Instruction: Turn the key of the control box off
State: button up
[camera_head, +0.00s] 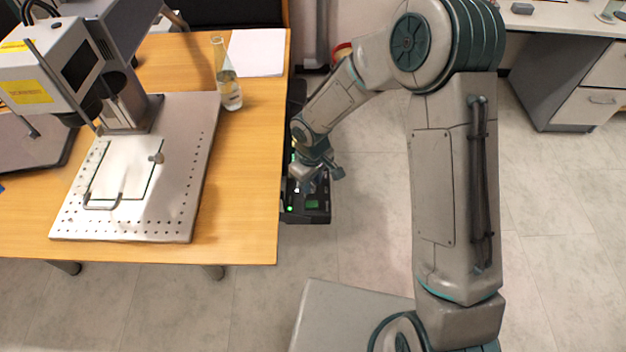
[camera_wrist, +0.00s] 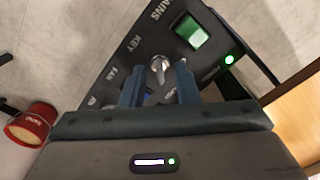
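The black control box (camera_head: 318,217) stands beside the table's right edge, low near the floor. Its top panel (camera_wrist: 150,38) fills the middle of the wrist view, with lettering such as "KEY" and "FAN". The silver key (camera_wrist: 160,66) sits in the panel near the "KEY" label. A lit green switch (camera_wrist: 191,42) is to its right. My gripper (camera_wrist: 159,70) is open over the panel, with one finger on either side of the key and visible gaps between. In the head view my gripper (camera_head: 318,178) is above the box and partly hides its top; the key cannot be made out there.
The wooden table (camera_head: 255,190) edge runs close along the box's left side. On the table are a laser marker (camera_head: 60,65) with a metal plate (camera_head: 180,200) and a glass flask (camera_head: 229,90). A red round object (camera_wrist: 32,125) lies left of the box. Floor to the right is clear.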

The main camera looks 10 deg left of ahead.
grip_shut()
jog(key=n+p, duration=0.1)
jog(key=n, duration=0.5)
jog(key=shift+r+n, duration=0.1)
jog(key=shift+n, duration=0.3)
jog(key=n+p, duration=0.2)
jog(key=n, duration=0.3)
jog(key=n+p, duration=0.2)
jog(key=n, duration=0.4)
jog(key=shift+w, duration=0.1)
dwell(0.5)
grip_release()
